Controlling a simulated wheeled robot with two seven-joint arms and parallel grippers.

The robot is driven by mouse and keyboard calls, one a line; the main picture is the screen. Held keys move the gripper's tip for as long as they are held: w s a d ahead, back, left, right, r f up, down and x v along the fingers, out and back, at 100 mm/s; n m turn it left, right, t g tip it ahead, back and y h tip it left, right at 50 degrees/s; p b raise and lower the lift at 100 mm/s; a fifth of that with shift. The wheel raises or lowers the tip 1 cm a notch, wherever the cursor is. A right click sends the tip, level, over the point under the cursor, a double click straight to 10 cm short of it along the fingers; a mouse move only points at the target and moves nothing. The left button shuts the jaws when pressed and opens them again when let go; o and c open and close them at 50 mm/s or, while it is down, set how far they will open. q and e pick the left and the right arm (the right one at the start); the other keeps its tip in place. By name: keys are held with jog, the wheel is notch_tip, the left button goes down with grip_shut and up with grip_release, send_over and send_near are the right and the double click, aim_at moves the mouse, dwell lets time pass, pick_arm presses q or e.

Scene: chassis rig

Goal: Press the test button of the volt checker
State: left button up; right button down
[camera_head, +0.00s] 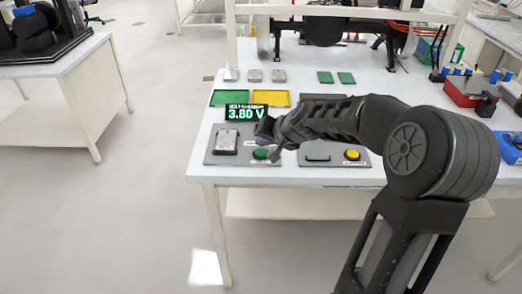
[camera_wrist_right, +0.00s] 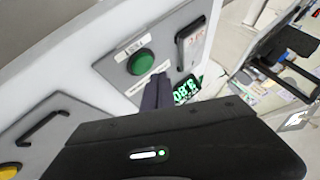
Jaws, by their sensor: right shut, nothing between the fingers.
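The volt checker (camera_head: 214,157) is a grey plate near the table's front edge. Its display (camera_head: 246,112) is lit and reads 3.80 V in green; the display also shows in the right wrist view (camera_wrist_right: 186,90). A light grey block (camera_head: 226,141) sits on the plate's left side. The green test button (camera_head: 260,154) is at its right; it also shows in the right wrist view (camera_wrist_right: 140,61). My right gripper (camera_head: 273,153) is shut and empty, its tips just beside the green button. In the right wrist view its fingers (camera_wrist_right: 156,92) appear close to the button; I cannot tell whether they touch. My left gripper is out of view.
A second grey plate with a handle (camera_head: 317,158) and a yellow button (camera_head: 352,155) lies to the right. Behind are a green tray (camera_head: 232,98), a yellow tray (camera_head: 271,98) and small blocks. A red box (camera_head: 465,92) and a blue bin (camera_head: 510,148) stand at the right.

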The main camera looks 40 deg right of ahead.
aim_at(263, 154)
jog(key=shift+r+p, duration=1.6)
jog(key=shift+r, duration=0.6)
jog(key=shift+f, duration=0.1)
